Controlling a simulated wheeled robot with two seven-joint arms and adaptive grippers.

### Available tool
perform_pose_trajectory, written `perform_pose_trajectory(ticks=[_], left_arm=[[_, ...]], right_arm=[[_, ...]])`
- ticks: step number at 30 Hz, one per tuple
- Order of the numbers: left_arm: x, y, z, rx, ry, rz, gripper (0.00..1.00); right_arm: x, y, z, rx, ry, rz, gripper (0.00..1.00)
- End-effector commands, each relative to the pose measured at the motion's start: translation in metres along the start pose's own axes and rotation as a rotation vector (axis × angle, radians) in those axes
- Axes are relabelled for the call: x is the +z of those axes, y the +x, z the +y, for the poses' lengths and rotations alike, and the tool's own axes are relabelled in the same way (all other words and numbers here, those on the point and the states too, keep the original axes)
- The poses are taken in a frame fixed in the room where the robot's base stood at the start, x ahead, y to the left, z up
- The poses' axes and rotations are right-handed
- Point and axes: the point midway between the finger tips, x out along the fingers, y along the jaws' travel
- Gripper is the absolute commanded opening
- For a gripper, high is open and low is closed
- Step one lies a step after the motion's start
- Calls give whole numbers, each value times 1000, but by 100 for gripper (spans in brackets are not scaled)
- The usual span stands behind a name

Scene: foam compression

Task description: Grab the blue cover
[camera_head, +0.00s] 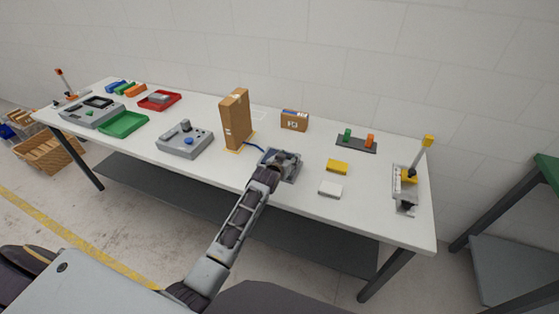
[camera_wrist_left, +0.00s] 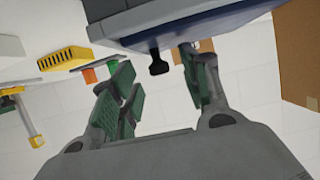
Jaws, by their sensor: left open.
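The grey box with the blue cover sits near the table's front edge, mostly hidden behind my left gripper (camera_head: 284,164) in the head view. Only a thin strip of the blue cover (camera_head: 254,148) shows to the left of the gripper there. In the left wrist view the dark-blue cover (camera_wrist_left: 210,22) fills the upper part of the picture with a grey body. A small black knob (camera_wrist_left: 159,64) sticks out from it toward my gripper. My left gripper also shows in the left wrist view (camera_wrist_left: 158,85), with green-padded fingers apart; nothing is held between them. My right gripper is not in view.
A tall cardboard box (camera_head: 235,118) stands close behind and left of the gripper. A yellow block (camera_head: 338,166) and a white block (camera_head: 330,188) lie to its right. A grey device (camera_head: 185,140) stands at left. The table front between them is clear.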

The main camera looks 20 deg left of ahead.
Motion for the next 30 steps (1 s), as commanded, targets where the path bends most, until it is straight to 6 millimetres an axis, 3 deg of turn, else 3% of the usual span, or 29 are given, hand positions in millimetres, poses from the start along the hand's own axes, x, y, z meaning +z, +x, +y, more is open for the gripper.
perform_pose_trajectory(ticks=[19, 30], left_arm=[[0, 6, 0, 0, 0, 0, 46], [0, 6, 0, 0, 0, 0, 0]], right_arm=[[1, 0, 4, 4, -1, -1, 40], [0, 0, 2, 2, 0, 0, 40]])
